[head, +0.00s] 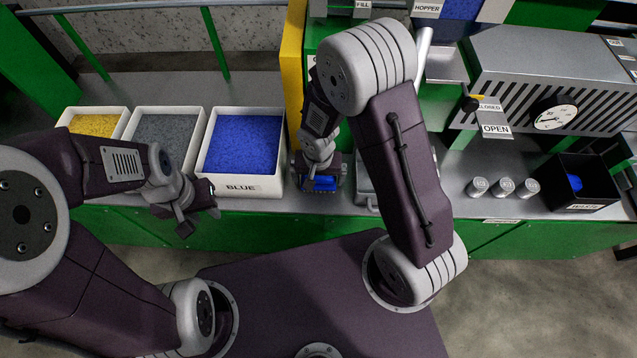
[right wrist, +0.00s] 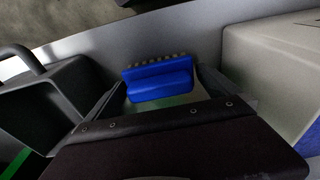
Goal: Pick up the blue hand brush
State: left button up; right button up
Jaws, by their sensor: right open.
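The blue hand brush (right wrist: 160,80) lies on the grey counter, with its pale bristle row toward the top of the right wrist view. A piece of its blue body also shows in the head view (head: 325,184) below my right gripper (head: 319,178). In the right wrist view the right gripper is open, with one finger on each side of the brush. Whether either finger touches it I cannot tell. My left gripper (head: 199,211) hangs in front of the bins, away from the brush; its jaw opening is unclear.
The white BLUE bin (head: 238,186) stands close left of the brush. A grey bin (head: 190,160) and a yellow-filled bin (head: 120,113) stand further left. A dark handled object (right wrist: 50,98) sits close on the brush's other side. Several cans (head: 503,186) and a black waste box (head: 570,203) stand right.

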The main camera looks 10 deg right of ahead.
jog(key=c, duration=1.2)
jog(key=shift+o, duration=0.2)
notch_tip(320, 180, up, 9)
jog(key=p, duration=0.4)
jog(key=shift+r, duration=0.55)
